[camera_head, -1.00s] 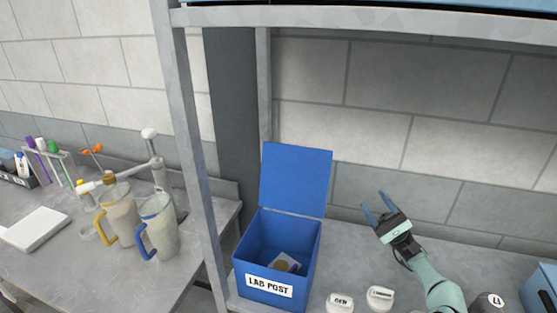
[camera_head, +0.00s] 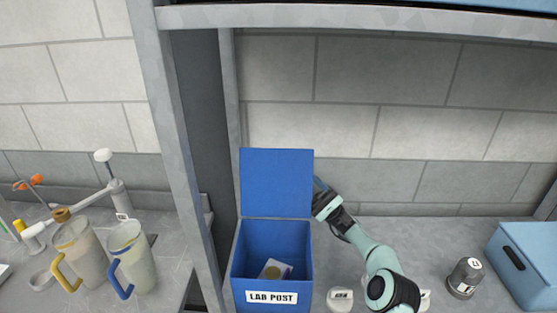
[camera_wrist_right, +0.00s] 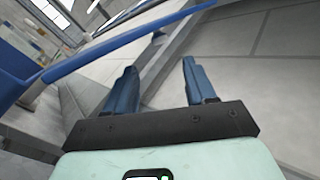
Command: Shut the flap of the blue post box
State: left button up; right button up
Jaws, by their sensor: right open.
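The blue post box (camera_head: 238,268), labelled LAB POST, stands open on the shelf in the head view. Its flap (camera_head: 277,183) is raised upright at the back. A light card with a round yellowish mark (camera_head: 274,269) lies inside. My right gripper (camera_head: 320,186) is at the right edge of the flap, partly hidden, its fingers reaching toward or behind it. In the right wrist view the two blue fingers (camera_wrist_right: 158,88) are apart with nothing between them. The flap's edge (camera_wrist_right: 110,45) crosses the upper left there, beyond the fingers. I cannot tell whether they touch. My left gripper is not in view.
A grey shelf post (camera_head: 180,150) stands left of the box. Small white-lidded items (camera_head: 340,299), a dark jar (camera_head: 465,277) and a light-blue box (camera_head: 524,262) are to the right. Jugs (camera_head: 132,258) stand on the left bench. A wall is close behind.

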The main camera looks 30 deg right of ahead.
aim_at(281, 161)
jog(key=p+x, duration=0.2)
jog(key=x, duration=0.9)
jog(key=shift+w, duration=0.1)
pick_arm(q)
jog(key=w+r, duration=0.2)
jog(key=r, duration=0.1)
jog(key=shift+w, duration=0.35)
pick_arm(e)
jog(key=shift+a, duration=0.1)
grip_shut()
